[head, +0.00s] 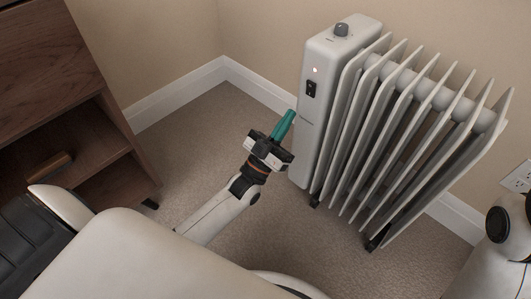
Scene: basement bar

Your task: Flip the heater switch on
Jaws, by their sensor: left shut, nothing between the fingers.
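A white oil-filled radiator heater (323,120) stands on the carpet at right of centre, with its control panel facing left and a grey knob on top. A black rocker switch (312,89) sits on the panel, below a small pinkish-white glowing light (315,70). Which way the rocker is tipped is too small to tell. My left gripper (289,113) has green fingers that are shut and empty. It appears below and left of the switch, close to the panel's left edge; contact cannot be told. My right gripper is out of view; only part of my right arm shows.
A brown wooden cabinet (55,75) with an open shelf stands at the left. A wall outlet (518,178) is at the right edge. Carpet (195,130) between cabinet and heater is clear.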

